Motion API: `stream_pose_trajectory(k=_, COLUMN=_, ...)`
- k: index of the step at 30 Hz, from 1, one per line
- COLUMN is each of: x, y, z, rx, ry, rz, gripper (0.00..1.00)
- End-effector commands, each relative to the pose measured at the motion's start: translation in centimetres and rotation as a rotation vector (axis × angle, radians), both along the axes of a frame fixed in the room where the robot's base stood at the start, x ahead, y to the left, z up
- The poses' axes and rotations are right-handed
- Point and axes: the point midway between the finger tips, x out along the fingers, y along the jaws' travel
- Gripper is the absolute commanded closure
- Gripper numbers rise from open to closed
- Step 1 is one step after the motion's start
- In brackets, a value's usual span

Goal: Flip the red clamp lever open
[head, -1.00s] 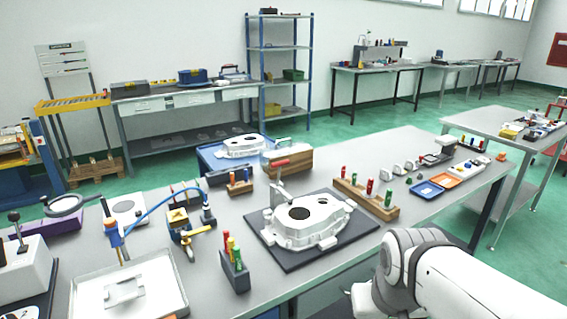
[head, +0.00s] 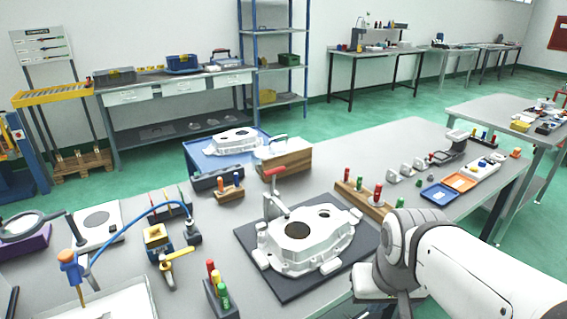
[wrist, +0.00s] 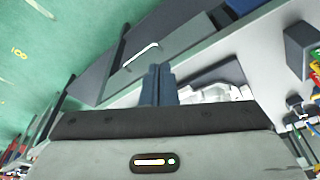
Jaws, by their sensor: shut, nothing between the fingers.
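The red clamp lever (head: 275,172) lies roughly level on top of a grey upright clamp (head: 276,198) at the back left of a white aluminium casting (head: 332,240). The casting sits on a dark mat (head: 262,272) on the workbench. My gripper's dark fingers (wrist: 157,84) are together and empty in the wrist view. Part of the casting (wrist: 212,92) shows just right of the fingertips there. The lever cannot be made out in the wrist view. In the head view, my arm hides the fingers; my wrist is at the mat's front right, apart from the lever.
A wooden block with red and green-handled tools (head: 364,198) stands right of the casting. A wooden box (head: 288,158) is close behind the lever. A dark holder with coloured handles (head: 220,297) stands front left. Blue (head: 440,192) and orange (head: 461,181) trays lie farther right.

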Motion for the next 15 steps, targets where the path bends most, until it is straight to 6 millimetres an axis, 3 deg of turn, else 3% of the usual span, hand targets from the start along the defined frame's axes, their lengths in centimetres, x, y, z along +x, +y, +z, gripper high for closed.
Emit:
stream_pose_trajectory(k=5, x=0.5, y=-0.1, z=-0.2, rx=-0.008, ry=-0.014, rz=0.016, gripper=1.0)
stream_pose_trajectory(k=8, x=2.4, y=-0.9, z=-0.8, rx=-0.04, ry=-0.072, rz=0.066, gripper=1.0)
stream_pose_trajectory(k=11, x=5.8, y=-1.5, z=-1.7, rx=-0.107, ry=-0.181, rz=0.181, gripper=1.0)
stream_pose_trajectory(k=15, x=11.8, y=-1.6, z=-2.7, rx=-0.245, ry=-0.386, rz=0.416, gripper=1.0)
